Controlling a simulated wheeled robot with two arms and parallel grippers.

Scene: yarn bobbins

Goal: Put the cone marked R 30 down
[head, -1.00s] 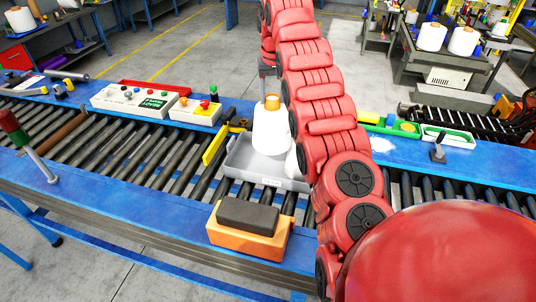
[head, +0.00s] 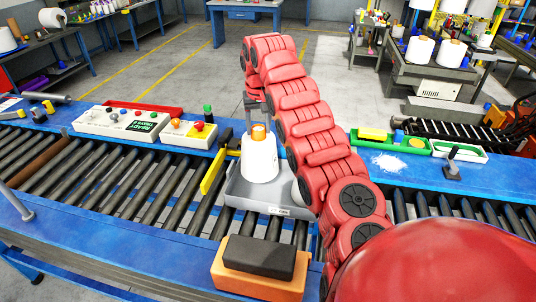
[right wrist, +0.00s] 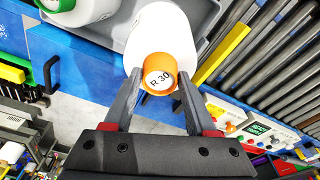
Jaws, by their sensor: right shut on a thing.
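The cone marked R 30 (head: 260,163) is white with an orange top. It is upright, over the left part of the grey tray (head: 237,192). I cannot tell whether its base touches the tray floor. My right gripper (head: 257,117) comes from above and is shut on the cone's orange top. In the right wrist view its two fingers (right wrist: 158,82) flank the orange top, and the label "R 30" (right wrist: 158,78) faces the camera. My left gripper is not in view.
A second white cone with a green tip (right wrist: 80,12) is beside the held one; my right arm mostly hides it in the head view. The tray is on the roller conveyor (head: 130,195). A yellow bar (head: 213,172) is at its left, an orange block with a dark top (head: 260,271) in front.

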